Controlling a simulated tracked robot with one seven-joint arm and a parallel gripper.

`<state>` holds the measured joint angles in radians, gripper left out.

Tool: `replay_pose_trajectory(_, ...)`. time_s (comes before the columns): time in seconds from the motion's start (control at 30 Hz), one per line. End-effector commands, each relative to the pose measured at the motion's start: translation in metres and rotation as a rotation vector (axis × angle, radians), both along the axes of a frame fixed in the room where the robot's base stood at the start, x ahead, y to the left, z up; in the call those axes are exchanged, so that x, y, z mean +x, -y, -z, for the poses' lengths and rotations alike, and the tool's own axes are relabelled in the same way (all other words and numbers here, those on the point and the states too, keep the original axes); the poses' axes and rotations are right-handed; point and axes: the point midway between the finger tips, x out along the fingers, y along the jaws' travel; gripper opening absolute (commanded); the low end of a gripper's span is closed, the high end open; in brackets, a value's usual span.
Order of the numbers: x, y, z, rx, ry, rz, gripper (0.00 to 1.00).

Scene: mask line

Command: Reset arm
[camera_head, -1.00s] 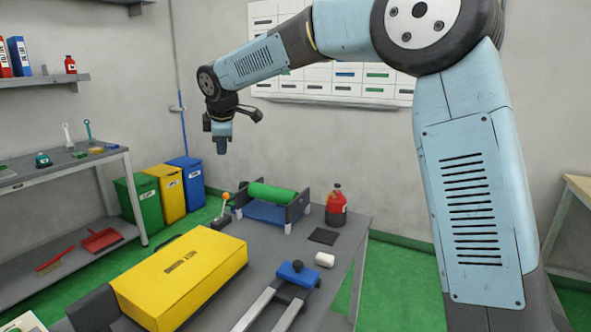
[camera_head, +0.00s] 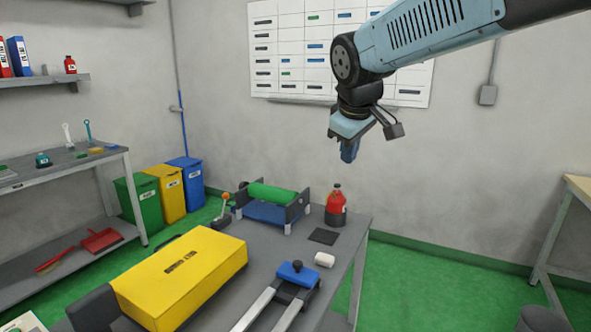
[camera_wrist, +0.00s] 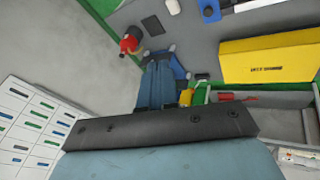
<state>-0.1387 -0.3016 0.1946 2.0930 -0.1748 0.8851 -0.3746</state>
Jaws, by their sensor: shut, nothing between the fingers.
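My gripper (camera_head: 349,150) hangs from the arm in the upper right of the head view. It points down in the air, above and behind the red bottle, and touches nothing. Its blue fingers are shut and empty. In the wrist view my gripper (camera_wrist: 160,90) shows at the middle, with the floor and workbench beyond it.
The grey workbench (camera_head: 345,258) holds a yellow box (camera_head: 185,275), a green roller (camera_head: 272,194), a red bottle (camera_head: 336,203), a white cylinder (camera_head: 324,259) and a blue-topped slide (camera_head: 298,273). Bins stand behind left. A wall chart (camera_head: 290,60) hangs behind the arm.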

Motion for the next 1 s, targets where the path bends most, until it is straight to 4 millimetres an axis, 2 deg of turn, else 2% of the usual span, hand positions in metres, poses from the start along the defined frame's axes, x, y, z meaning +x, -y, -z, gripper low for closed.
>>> replay_pose_trajectory(0.1,-0.031,0.03,0.005,0.056,0.004,0.12,0.0)
replay_pose_trajectory(0.3,-0.081,0.071,0.022,0.164,0.005,0.318,0.0)
replay_pose_trajectory(0.6,-0.152,0.112,0.057,0.334,0.006,0.585,0.0)
replay_pose_trajectory(0.8,-0.175,0.123,0.072,0.399,0.004,0.674,0.0)
replay_pose_trajectory(1.0,-0.178,0.124,0.075,0.408,0.003,0.689,0.0)
